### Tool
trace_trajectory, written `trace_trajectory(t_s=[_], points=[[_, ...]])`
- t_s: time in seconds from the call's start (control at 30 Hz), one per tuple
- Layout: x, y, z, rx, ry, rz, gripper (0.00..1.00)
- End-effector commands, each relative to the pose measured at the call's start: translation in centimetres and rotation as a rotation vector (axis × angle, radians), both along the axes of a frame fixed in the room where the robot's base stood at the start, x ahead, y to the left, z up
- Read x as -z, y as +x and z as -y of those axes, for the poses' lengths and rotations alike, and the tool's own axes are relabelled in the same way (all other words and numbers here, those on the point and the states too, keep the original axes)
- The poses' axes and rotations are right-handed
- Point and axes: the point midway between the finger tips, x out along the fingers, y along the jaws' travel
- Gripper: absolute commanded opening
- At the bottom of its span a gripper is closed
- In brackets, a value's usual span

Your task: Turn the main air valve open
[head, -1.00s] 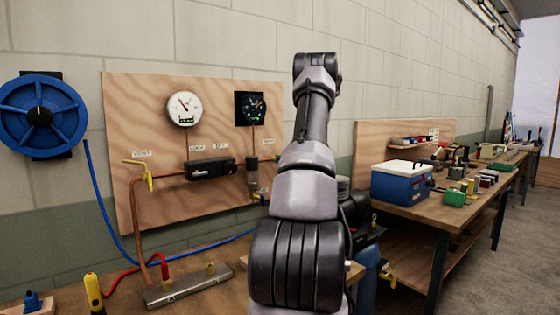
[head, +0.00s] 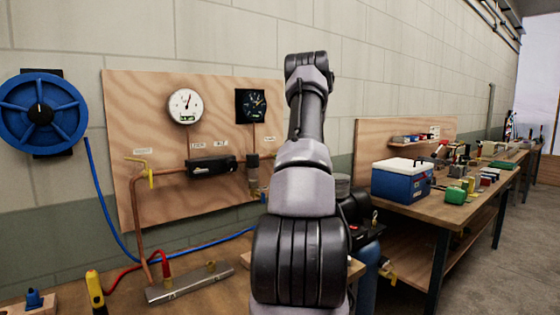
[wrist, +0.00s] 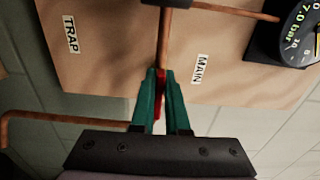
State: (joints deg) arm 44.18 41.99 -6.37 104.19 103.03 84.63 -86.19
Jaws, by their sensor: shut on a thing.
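In the wrist view, my gripper (wrist: 160,76) has two teal fingers closed on the red lever (wrist: 160,90) of the main valve. The lever lies in line with the copper pipe (wrist: 166,38), as far as the narrow visible strip shows. The MAIN label (wrist: 199,69) is on the board to the right of the fingers. Most of the lever and the valve body is hidden between and behind the fingers. In the head view my own arm covers the valve and my gripper.
The plywood board (head: 125,95) carries a white gauge (head: 185,106), a dark gauge (head: 250,106), a black regulator block (head: 211,166) and a yellow vent lever (head: 150,175). A TRAP label (wrist: 70,33) is left of the pipe. A blue-white cooler (head: 402,182) stands on the right bench.

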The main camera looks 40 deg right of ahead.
Motion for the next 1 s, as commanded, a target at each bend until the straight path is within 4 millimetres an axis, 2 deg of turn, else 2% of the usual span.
trace_trajectory(t_s=[0.23,0.3,0.33,0.73,0.87,1.0], points=[[0.2,0.0,0.0,-0.001,0.000,-0.004,0.00],[0.2,0.0,0.0,-0.001,0.000,-0.004,0.32],[0.2,0.0,0.0,-0.001,0.000,-0.004,0.42],[0.1,-0.6,0.0,0.000,0.000,-0.002,0.42],[0.1,-2.5,0.1,0.003,0.001,-0.002,0.42],[0.1,-5.4,0.1,0.003,0.002,-0.003,0.42]])
